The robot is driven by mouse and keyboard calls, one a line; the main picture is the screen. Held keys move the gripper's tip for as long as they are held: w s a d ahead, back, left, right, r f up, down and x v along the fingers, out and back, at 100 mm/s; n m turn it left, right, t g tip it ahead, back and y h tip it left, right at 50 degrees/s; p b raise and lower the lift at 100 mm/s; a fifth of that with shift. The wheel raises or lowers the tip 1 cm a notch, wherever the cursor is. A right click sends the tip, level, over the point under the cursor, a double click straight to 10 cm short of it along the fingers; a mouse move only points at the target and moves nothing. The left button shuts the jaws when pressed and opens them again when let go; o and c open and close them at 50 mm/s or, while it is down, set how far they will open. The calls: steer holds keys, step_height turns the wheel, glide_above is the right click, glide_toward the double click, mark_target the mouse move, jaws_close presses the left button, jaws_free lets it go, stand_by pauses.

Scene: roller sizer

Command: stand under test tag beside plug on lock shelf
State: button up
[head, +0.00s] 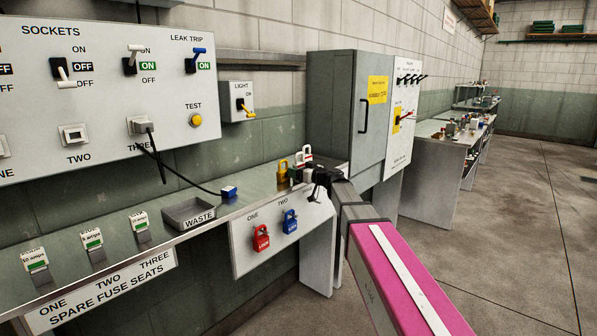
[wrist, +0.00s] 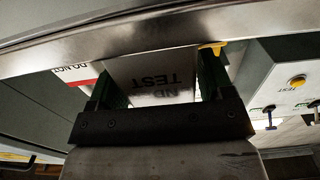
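My gripper (head: 312,178) is at the right end of the bench, by the padlocks. In the wrist view, my gripper (wrist: 158,90) has its fingers on either side of a white tag reading TEST (wrist: 155,75), the lettering upside down, and appears shut on it. The tag's upper part is hidden behind a metal edge. The lock shelf (head: 255,190) has a front board marked ONE and TWO, with a red padlock (head: 261,238) and a blue padlock (head: 290,221).
A yellow padlock (head: 282,172) and a white-and-red item (head: 304,154) stand close to my gripper. A waste tray (head: 188,213) is further left. A grey cabinet (head: 335,105) rises behind. The wrist view shows a DO NOT label (wrist: 76,72) at left.

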steer(key=shift+o, duration=0.6)
